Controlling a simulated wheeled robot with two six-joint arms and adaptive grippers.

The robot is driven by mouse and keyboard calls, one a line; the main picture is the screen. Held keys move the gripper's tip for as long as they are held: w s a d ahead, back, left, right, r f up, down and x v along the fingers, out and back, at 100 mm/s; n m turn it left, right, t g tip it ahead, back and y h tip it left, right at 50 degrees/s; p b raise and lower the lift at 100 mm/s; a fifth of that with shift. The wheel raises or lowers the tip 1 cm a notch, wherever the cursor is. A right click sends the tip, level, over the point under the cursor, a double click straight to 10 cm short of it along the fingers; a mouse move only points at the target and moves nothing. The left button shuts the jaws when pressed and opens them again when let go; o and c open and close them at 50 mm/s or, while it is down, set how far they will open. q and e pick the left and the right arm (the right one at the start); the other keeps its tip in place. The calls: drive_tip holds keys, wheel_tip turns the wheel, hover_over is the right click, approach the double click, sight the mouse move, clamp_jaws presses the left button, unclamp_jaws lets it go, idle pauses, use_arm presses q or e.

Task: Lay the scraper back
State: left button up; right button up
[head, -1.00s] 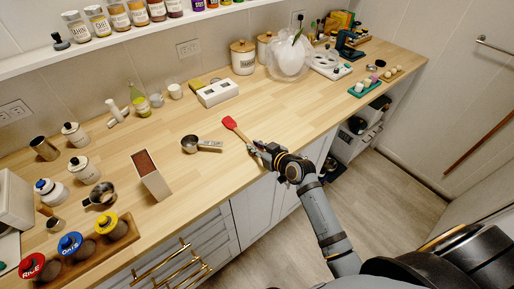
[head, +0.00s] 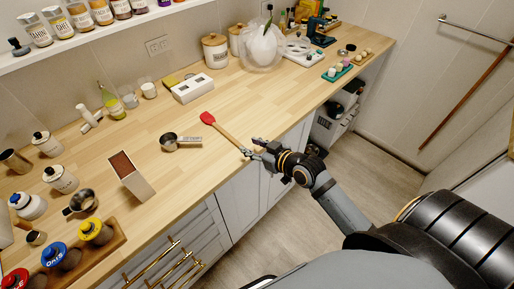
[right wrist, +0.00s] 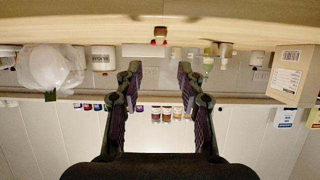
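The scraper (head: 208,118) has a red head and a light wooden handle. In the head view it lies flat on the wooden counter, its handle pointing toward the front edge. My right gripper (head: 257,149) is at the front edge, close to the handle's end; I cannot tell whether they touch. In the right wrist view, which is upside down, the two fingers of my right gripper (right wrist: 158,82) stand apart with nothing between them. A small red shape beyond them may be the scraper's head. My left gripper is not in view.
A metal measuring cup (head: 170,142) lies left of the scraper. A white plastic bag (head: 264,46) and canisters (head: 215,50) stand at the back.

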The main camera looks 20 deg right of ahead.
drive_tip(key=v, duration=0.3)
drive_tip(key=shift+p, duration=0.35)
drive_tip(key=s+d+f+m+g+h, duration=0.1)
drive_tip(key=s+d+f+g+h, duration=0.2)
drive_tip(key=f, duration=0.8)
drive_tip(key=s+d+f+m+g, duration=0.15)
drive_tip(key=s+d+f, duration=0.3)
drive_tip(key=f, duration=0.75)
drive_tip(key=s+d+f+m+g+h, duration=0.1)
drive_tip(key=s+d+f+h, duration=0.3)
drive_tip(key=f, duration=0.7)
drive_tip(key=s+a+f+g+y, duration=0.1)
drive_tip(key=s+a+f+g, duration=0.1)
drive_tip(key=s+f, duration=0.6)
drive_tip(key=s+a+f+g, duration=0.2)
drive_tip(key=s+f+g, duration=0.2)
drive_tip(key=s+f, duration=0.5)
drive_tip(key=s, duration=0.8)
drive_tip(key=shift+s+a+y, duration=0.15)
drive_tip(key=shift+s+y, duration=0.05)
drive_tip(key=shift+y, duration=0.2)
